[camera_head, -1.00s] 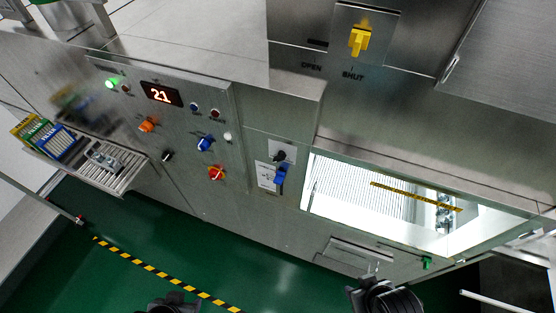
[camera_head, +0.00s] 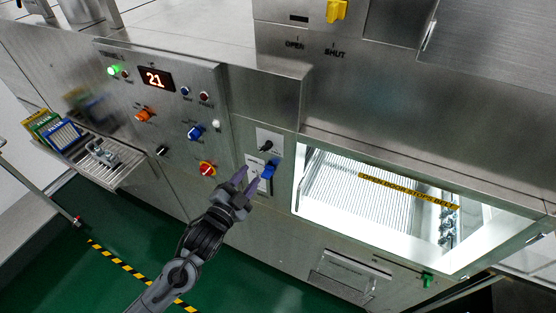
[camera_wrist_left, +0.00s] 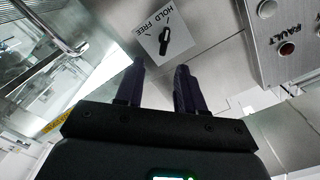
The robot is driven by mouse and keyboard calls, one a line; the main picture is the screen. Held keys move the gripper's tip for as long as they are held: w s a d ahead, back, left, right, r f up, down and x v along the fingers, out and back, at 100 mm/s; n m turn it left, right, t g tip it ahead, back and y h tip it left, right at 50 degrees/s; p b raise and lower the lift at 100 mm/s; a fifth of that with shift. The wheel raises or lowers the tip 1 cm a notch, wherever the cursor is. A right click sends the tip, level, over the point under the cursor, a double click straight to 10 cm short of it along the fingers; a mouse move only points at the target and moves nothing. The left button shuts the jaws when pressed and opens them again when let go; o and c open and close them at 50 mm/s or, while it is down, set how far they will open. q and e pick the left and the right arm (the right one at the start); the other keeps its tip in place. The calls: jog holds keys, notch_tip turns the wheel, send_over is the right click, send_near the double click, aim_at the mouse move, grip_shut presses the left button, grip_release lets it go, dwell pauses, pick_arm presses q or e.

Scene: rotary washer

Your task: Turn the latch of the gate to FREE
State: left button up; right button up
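The gate latch is a small black turn knob (camera_head: 266,147) on a pale square plate (camera_head: 269,138) on the steel front, left of the lit window. In the left wrist view the black knob (camera_wrist_left: 163,42) shows on its plate, marked HOLD and FREE. Which mark it points at I cannot tell for sure. My left gripper (camera_head: 248,182) is open and empty, in front of the panel and below the latch in the picture. Its two dark fingers (camera_wrist_left: 160,68) stand apart in the wrist view, with the latch plate beyond their tips. My right gripper is out of view.
A blue handle (camera_head: 269,169) sits just below the latch, close to my left fingers. The control panel (camera_head: 182,135) with knobs and a 21 display is to the left. A yellow handle (camera_head: 337,10) is above. The lit window (camera_head: 400,190) is to the right.

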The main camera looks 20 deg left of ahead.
aim_at(266, 149)
pick_arm(q)
jog(key=w, duration=0.3)
jog(key=w+d+p, duration=0.1)
jog(key=w, duration=0.2)
jog(key=w+r+p, duration=0.1)
jog(key=w, duration=0.3)
jog(key=shift+d, duration=0.2)
jog(key=shift+w+d+f, duration=0.1)
jog(key=shift+w+f, duration=0.05)
jog(key=shift+w, duration=0.35)
grip_shut()
